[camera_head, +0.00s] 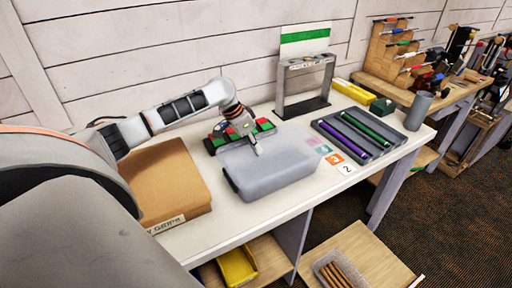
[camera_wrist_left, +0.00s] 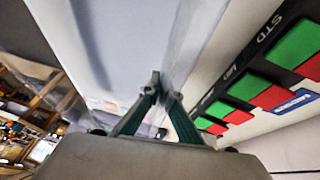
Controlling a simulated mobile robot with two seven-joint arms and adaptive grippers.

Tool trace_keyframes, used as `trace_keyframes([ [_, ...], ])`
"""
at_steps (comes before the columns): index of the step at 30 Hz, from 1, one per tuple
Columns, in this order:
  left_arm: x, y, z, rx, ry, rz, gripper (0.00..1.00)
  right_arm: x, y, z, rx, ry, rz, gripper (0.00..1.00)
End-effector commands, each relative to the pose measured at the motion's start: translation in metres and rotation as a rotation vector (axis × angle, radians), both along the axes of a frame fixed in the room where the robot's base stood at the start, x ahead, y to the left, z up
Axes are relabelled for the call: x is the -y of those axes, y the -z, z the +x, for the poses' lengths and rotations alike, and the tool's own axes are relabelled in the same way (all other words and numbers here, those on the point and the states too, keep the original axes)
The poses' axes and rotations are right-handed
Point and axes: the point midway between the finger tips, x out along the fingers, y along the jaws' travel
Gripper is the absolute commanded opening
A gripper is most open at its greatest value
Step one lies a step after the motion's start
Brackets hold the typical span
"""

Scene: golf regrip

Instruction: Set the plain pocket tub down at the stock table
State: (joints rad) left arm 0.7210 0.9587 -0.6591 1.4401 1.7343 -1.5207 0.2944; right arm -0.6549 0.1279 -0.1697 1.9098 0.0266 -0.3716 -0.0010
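The plain pocket tub, a translucent grey box (camera_head: 275,180), is at the stock table (camera_head: 215,232), toward its front middle. It looks level; I cannot tell whether its base touches the tabletop. My left gripper (camera_head: 257,150) is at its back wall. In the left wrist view the fingertips (camera_wrist_left: 163,88) are close together with the tub's thin wall (camera_wrist_left: 188,40) between them, and the tub's pale inside fills the upper middle. My right gripper is not in view.
A black strip with green and red blocks (camera_head: 264,126) lies just behind the tub. A cardboard box (camera_head: 165,185) stands left. Numbered cards (camera_head: 345,169), a grey tray with tubes (camera_head: 382,150) and a grey cup (camera_head: 418,110) are right. A metal stand (camera_head: 283,85) is behind.

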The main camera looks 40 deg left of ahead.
Motion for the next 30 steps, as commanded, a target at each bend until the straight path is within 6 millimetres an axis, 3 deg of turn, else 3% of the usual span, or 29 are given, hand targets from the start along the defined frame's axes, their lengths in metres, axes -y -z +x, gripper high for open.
trace_keyframes([
  [5, 0.000, 0.003, 0.000, 0.000, 0.000, 0.000, 0.00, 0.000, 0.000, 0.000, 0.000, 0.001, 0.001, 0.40],
  [6, 0.000, 0.003, 0.000, 0.000, 0.000, 0.000, 0.12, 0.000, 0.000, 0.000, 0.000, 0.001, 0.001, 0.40],
  [8, 0.000, 0.003, 0.000, 0.000, 0.000, 0.000, 0.24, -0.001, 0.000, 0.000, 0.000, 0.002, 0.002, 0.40],
  [20, -0.002, -0.001, -0.001, 0.000, 0.000, 0.001, 0.24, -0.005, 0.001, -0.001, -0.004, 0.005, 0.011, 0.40],
  [30, -0.018, -0.056, -0.019, 0.003, -0.001, 0.002, 0.24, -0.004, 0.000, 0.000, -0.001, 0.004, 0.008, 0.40],
])
